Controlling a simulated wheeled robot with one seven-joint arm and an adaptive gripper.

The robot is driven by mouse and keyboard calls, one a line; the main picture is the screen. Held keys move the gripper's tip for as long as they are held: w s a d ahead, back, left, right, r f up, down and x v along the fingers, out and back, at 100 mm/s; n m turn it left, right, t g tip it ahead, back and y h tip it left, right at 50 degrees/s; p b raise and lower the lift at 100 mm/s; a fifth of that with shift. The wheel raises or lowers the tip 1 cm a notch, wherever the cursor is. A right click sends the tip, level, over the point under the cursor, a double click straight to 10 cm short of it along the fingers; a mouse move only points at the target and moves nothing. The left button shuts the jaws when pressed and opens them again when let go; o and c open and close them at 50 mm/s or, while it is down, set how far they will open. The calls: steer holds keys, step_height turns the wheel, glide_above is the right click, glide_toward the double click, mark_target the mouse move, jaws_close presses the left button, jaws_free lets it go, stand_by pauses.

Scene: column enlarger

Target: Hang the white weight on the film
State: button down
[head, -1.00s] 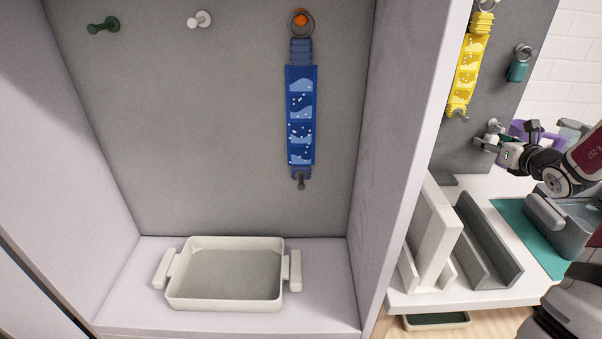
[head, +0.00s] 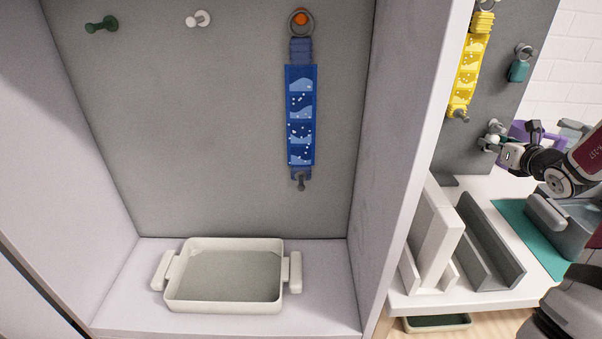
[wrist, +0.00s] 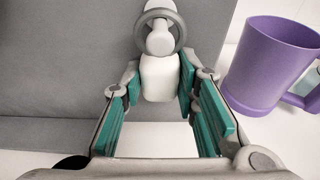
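The white weight (wrist: 161,78) is a pale block with a grey ring (wrist: 160,31) at its top. The ring is around a white peg (wrist: 158,40) on the grey panel. My gripper (wrist: 161,88) has its teal-padded fingers against both sides of the weight. In the head view my gripper (head: 497,146) is at the far right, with the weight small and partly hidden. The blue film strip (head: 300,118) hangs by its ring from an orange peg (head: 301,18) in the left bay. A small grey hook (head: 301,183) is at its lower end.
A yellow strip (head: 467,75) and a teal weight (head: 518,68) hang on the right panel. A purple mug (wrist: 270,65) stands close to my gripper's right. A white partition (head: 408,130) separates the bays. A cream tray (head: 223,305) sits below the film. Green (head: 102,24) and white (head: 199,19) pegs are empty.

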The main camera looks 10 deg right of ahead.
steer(key=c, duration=1.8)
jaws_free()
jaws_close()
steer(key=shift+r, duration=0.2)
steer(key=shift+s+r, duration=0.2)
steer(key=shift+r, duration=0.2)
steer(key=shift+s, duration=0.1)
steer(key=shift+f+v, duration=0.2)
steer(key=shift+v, duration=0.55)
steer(key=shift+f+v, duration=0.15)
steer(key=shift+v, duration=0.6)
steer(key=shift+s, duration=0.1)
